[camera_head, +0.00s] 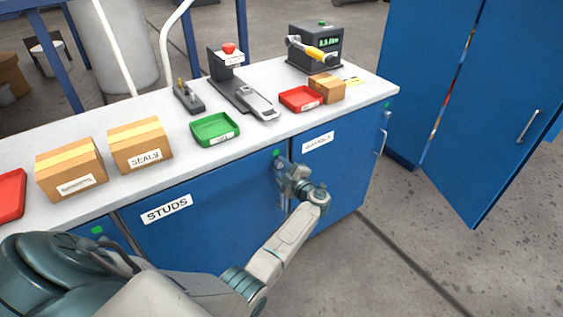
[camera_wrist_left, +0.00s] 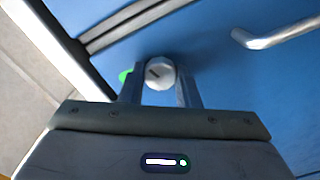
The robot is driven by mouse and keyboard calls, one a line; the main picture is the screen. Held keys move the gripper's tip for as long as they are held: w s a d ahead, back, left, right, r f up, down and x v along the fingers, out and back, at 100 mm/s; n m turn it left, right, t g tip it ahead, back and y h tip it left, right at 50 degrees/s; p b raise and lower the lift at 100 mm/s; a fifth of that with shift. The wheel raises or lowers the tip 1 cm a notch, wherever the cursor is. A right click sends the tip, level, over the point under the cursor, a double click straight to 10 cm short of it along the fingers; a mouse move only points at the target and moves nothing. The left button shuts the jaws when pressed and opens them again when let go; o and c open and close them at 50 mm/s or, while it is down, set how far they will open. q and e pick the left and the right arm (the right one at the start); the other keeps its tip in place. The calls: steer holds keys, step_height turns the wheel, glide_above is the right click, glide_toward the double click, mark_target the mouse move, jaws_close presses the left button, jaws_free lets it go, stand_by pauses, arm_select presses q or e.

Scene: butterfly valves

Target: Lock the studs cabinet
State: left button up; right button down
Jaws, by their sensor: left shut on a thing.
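The studs cabinet (camera_head: 200,235) is the blue cabinet under the white bench, with a "STUDS" label (camera_head: 167,209) on its front. Its door looks closed. My left gripper (camera_head: 285,169) is at the upper right corner of this door. In the left wrist view a round silver lock knob (camera_wrist_left: 160,71) with a dark slot sits between the two fingers, and the gripper is shut on it. A green marker (camera_wrist_left: 125,76) shows beside the knob; it also shows in the head view (camera_head: 277,153). My right gripper is not in view.
A silver door handle (camera_wrist_left: 275,36) stands out near the knob. The white bench top (camera_head: 180,160) carries boxes, a green tray (camera_head: 215,129), a red tray (camera_head: 301,98) and devices. Another blue cabinet (camera_head: 335,170) adjoins at right. A tall blue cabinet (camera_head: 500,110) has a door ajar.

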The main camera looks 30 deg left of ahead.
arm_select(q)
steer(key=shift+r+m+p, duration=0.15)
steer(key=shift+m+p, duration=0.4)
steer(key=shift+m, duration=0.15)
steer(key=shift+m+p, duration=1.2)
steer(key=shift+m, duration=0.1)
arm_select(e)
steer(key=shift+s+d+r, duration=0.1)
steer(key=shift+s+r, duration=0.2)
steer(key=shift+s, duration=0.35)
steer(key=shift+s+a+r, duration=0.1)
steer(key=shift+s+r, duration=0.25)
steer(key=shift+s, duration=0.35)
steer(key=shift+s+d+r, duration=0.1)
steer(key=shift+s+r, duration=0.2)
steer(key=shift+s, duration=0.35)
arm_select(q)
steer(key=o, duration=1)
steer(key=shift+f, duration=0.2)
steer(key=shift+b+v, duration=0.65)
steer(key=shift+v, duration=4.75)
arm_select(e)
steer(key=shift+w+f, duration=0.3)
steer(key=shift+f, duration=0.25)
